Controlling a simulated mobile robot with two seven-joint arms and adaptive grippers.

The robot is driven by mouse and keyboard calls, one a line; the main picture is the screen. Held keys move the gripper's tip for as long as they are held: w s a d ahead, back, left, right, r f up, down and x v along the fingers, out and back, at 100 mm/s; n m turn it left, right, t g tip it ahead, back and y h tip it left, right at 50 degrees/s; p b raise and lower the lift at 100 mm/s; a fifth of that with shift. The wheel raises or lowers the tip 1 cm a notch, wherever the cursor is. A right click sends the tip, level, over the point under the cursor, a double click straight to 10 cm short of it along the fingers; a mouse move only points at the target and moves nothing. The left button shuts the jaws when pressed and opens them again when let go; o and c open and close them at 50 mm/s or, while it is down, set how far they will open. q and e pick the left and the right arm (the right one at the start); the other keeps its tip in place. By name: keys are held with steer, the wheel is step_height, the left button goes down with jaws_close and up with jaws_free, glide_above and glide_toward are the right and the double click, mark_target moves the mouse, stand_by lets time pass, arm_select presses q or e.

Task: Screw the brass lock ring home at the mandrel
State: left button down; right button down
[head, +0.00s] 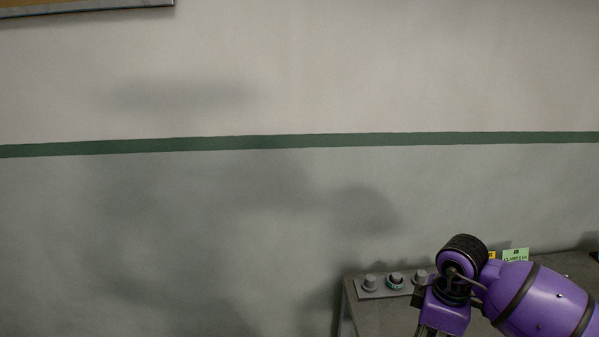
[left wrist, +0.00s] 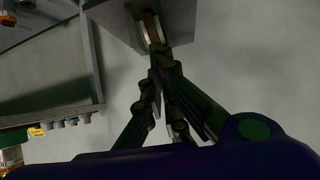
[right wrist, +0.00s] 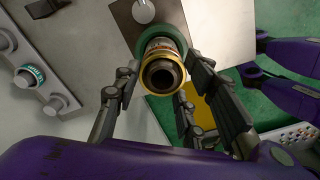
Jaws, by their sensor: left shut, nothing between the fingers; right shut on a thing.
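In the right wrist view the brass lock ring (right wrist: 163,62) shows as a gold band around a hollow cylinder with a dark bore, its end facing the camera. A green collar lies behind it, against a grey plate. I cannot tell the mandrel apart from the ring, nor whether the ring is seated. My right gripper (right wrist: 160,82) has a finger on each side of the ring and is shut on it. In the left wrist view my left gripper (left wrist: 158,55) is shut and empty, its tips near a grey block with a brown inset (left wrist: 151,28).
Yellow and green labels (head: 515,254) stand behind my right arm.

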steer(key=shift+d, duration=0.35)
steer(key=m, duration=0.3)
steer(key=shift+s+a+f+m, duration=0.1)
steer(key=shift+a+f+m, duration=0.1)
steer(key=shift+m, duration=0.1)
steer(key=shift+r, duration=0.1)
steer(key=shift+d+m, duration=0.2)
steer(key=shift+m, duration=0.4)
arm_select(q)
steer(key=shift+d, duration=0.1)
arm_select(e)
steer(key=c, duration=1.2)
jaws_free()
